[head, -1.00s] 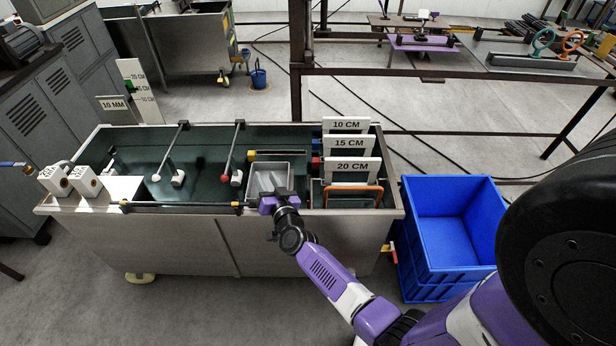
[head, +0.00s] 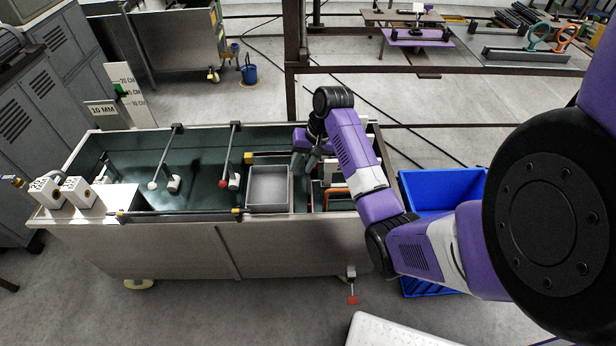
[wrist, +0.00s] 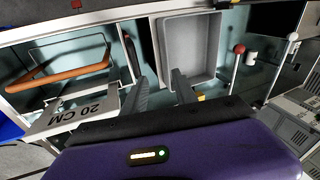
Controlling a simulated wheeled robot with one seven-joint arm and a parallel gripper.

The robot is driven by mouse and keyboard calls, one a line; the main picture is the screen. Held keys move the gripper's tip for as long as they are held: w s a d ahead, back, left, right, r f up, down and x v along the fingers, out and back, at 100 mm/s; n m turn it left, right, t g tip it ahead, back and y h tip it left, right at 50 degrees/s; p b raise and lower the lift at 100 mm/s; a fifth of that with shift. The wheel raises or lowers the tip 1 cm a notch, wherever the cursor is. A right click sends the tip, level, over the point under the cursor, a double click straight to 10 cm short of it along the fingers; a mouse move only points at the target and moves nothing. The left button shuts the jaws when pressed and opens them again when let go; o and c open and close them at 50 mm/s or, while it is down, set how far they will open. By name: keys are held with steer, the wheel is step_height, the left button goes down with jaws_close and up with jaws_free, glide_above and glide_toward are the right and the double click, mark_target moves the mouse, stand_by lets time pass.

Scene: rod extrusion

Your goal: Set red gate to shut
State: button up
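A lever with a red ball end (head: 223,183) stands over the dark green trough; the ball also shows in the wrist view (wrist: 239,48). I cannot tell if this lever is the red gate, or whether it is open or shut. A red bit (wrist: 76,4) shows at the wrist view's top edge. My gripper (head: 305,164) is open and empty above the trough, right of the grey tray (head: 269,207). In the wrist view its two fingers are spread (wrist: 160,88). My arm hides the right part of the trough.
A white-ball lever (head: 153,185) stands left of the red one. The "20 CM" sign (wrist: 82,115) and an orange handle (wrist: 60,78) lie close to my gripper. A blue crate (head: 440,187) stands right of the trough. A white panel (head: 400,332) is in front.

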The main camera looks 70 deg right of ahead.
mark_target(310, 185)
steer(key=s+r+m+g, duration=0.1)
steer(key=s+g, duration=0.1)
steer(key=s, duration=0.2)
steer(key=shift+w+f, duration=0.2)
steer(key=shift+f, duration=1)
steer(key=shift+w+f, duration=0.25)
steer(key=shift+f, duration=0.95)
steer(key=shift+w+f, duration=0.2)
steer(key=shift+f, duration=1)
jaws_close()
